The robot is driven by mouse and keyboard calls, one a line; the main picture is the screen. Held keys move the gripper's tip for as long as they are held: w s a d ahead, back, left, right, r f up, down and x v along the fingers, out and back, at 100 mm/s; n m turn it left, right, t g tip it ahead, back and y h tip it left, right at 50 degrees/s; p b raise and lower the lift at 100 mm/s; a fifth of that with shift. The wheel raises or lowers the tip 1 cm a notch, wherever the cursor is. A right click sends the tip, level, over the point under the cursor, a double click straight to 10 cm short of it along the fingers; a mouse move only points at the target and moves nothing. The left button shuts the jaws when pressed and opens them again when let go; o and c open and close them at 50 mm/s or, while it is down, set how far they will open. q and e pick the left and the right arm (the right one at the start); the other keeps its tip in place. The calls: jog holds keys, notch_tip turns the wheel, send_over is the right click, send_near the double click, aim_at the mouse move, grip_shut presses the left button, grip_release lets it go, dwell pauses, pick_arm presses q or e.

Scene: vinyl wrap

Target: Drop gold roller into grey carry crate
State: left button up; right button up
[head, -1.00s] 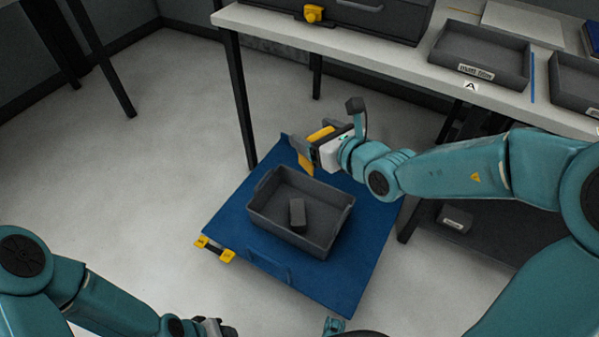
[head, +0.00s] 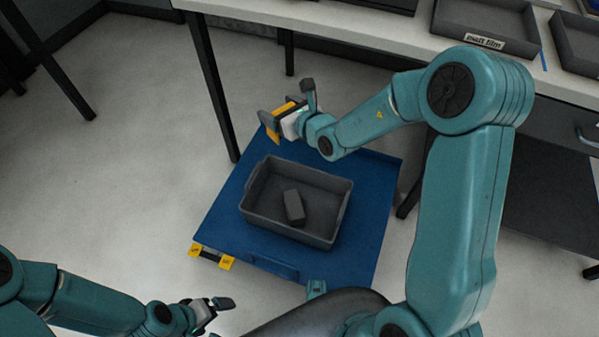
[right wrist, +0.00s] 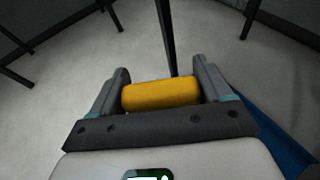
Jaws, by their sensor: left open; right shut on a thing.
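The gold roller (right wrist: 160,94) lies crosswise between the fingers of my right gripper (right wrist: 162,85) in the right wrist view. In the head view, my right gripper (head: 270,122) is shut on the gold roller (head: 273,135), beyond the back left of the grey carry crate (head: 262,215). The crate sits on a blue platform (head: 225,219). A dark grey block (head: 294,207) lies in the crate. My left gripper (head: 222,309) is open and empty at the bottom of the head view, front left of the platform.
A white-topped table (head: 350,38) with grey trays (head: 484,24) stands at the back right. Two yellow-labelled pieces (head: 211,256) sit at the platform's front left edge.

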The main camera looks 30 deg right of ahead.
jog(key=d+f+m+h+b, duration=0.1)
jog(key=d+f+b, duration=0.1)
jog(key=f, duration=1)
jog(key=d+f+m+h+b, duration=0.1)
jog(key=f+b, duration=0.3)
jog(key=f, duration=0.9)
jog(key=d+f+h+b, duration=0.1)
jog(key=d+f+b, duration=0.2)
jog(key=f, duration=0.9)
jog(key=shift+w+f+m+h+b, duration=0.15)
jog(key=shift+f+m+h+b, duration=0.25)
jog(key=shift+b, duration=0.1)
jog(key=o, duration=1)
jog(key=shift+o, duration=0.2)
jog(key=p+v, duration=0.5)
jog(key=v, duration=1.1)
jog(key=shift+s+f+p, duration=0.2)
jog(key=shift+s+p, duration=0.05)
jog(key=shift+p, duration=0.15)
jog(key=shift+a, duration=0.1)
